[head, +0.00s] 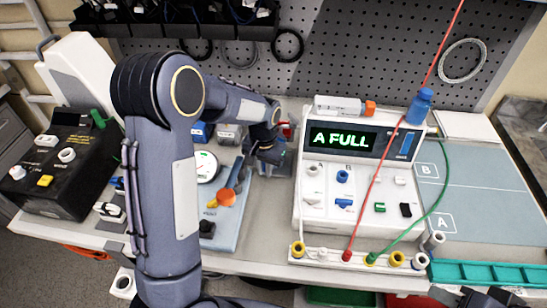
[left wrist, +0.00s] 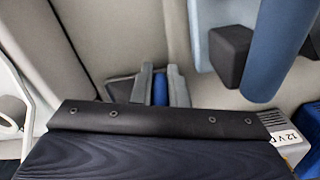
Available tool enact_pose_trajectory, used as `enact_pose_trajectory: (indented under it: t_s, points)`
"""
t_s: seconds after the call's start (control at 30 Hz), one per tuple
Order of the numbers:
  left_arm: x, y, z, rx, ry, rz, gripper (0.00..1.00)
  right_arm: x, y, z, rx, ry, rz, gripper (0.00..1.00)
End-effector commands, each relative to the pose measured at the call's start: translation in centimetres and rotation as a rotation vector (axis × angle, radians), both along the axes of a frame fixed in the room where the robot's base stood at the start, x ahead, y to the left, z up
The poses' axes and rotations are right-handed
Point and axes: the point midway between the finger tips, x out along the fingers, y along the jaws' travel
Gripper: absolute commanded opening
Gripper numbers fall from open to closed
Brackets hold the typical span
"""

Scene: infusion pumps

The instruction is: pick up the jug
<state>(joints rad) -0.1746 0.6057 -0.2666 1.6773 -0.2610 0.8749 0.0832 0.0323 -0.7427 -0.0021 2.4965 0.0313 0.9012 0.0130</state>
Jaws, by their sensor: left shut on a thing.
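My left gripper (head: 266,152) is over the back of the bench, left of the white pump. In the left wrist view its two grey fingers (left wrist: 160,85) are closed on a narrow blue upright piece, which looks like the handle of the jug (left wrist: 160,90). Most of the jug is hidden by the gripper and wrist, and I cannot tell whether it touches the bench.
The white pump (head: 318,181) with the lit "A FULL" display stands close on the right. A blue-grey board with a round gauge (head: 206,167) lies in front. A black control box (head: 63,172) is at left. The mat marked A and B (head: 475,190) is clear.

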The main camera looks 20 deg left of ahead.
Motion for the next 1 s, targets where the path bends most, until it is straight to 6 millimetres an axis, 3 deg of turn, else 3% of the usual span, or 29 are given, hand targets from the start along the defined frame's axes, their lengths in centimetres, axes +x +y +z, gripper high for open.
enact_pose_trajectory:
  t_s: [0.27, 0.43, 1.0]
  points:
    - [-0.3, 0.0, 0.4, 0.000, -0.002, 0.001, 0.00, 0.0, 0.0, -0.1, 0.000, 0.000, 0.000, 0.36]
    - [-1.5, -0.4, 1.6, -0.001, -0.004, 0.000, 0.00, 0.0, 0.0, -0.7, 0.000, 0.000, 0.000, 0.36]
    - [-11.4, -3.0, 6.9, -0.002, -0.004, -0.002, 0.00, 0.0, 0.0, -2.1, 0.000, 0.000, 0.000, 0.36]
